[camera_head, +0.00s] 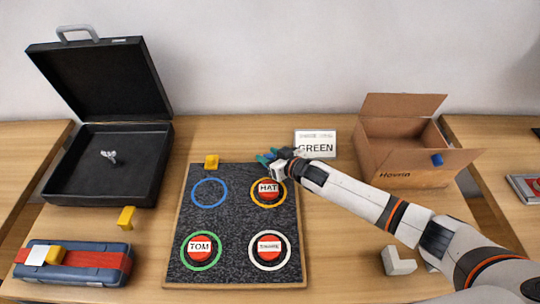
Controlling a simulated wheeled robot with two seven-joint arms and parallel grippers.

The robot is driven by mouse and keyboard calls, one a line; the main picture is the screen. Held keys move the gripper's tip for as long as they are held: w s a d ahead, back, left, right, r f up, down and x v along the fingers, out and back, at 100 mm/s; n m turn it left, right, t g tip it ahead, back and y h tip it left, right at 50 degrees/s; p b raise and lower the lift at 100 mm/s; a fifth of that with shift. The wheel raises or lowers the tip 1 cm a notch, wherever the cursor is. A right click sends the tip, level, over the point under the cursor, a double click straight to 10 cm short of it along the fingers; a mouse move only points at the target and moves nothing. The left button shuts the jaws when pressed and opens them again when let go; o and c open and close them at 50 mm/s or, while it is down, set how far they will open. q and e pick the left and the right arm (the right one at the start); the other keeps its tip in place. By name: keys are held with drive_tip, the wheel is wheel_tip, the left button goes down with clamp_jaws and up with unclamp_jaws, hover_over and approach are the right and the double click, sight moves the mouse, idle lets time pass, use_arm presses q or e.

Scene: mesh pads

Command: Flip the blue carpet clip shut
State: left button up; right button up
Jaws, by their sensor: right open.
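The black carpet board (230,225) lies on the table with coloured rings and red pads on it. A small blue-teal piece, seemingly the blue carpet clip (264,158), shows at the board's far edge, right beside my right gripper (277,166). The gripper partly covers it, so I cannot tell whether the clip is open or shut, or whether they touch. My right gripper is open, and its arm reaches in from the lower right. A yellow clip (211,161) sits at the same far edge, further left. My left gripper is not in view.
A white GREEN sign (315,145) stands behind the gripper. An open cardboard box (400,165) is at the right, and an open black case (95,185) at the left. A blue case with a red strap (75,264) lies front left. A white block (397,262) lies front right.

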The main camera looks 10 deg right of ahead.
drive_tip(key=shift+c, duration=0.5)
clamp_jaws()
drive_tip(key=shift+s+a+f+b, duration=0.1)
drive_tip(key=shift+s+f+b, duration=0.1)
drive_tip(key=shift+b, duration=0.15)
drive_tip(key=shift+f+n+t+b, duration=0.15)
drive_tip(key=shift+n+t+b, duration=0.15)
drive_tip(key=shift+t+b, duration=0.45)
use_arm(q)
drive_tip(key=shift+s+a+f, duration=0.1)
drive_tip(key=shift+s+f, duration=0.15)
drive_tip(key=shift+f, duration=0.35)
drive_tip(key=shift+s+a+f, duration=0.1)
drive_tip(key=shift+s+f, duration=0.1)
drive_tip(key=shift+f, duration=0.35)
use_arm(e)
drive_tip(key=shift+o, duration=0.5)
unclamp_jaws()
drive_tip(key=shift+s, duration=0.1)
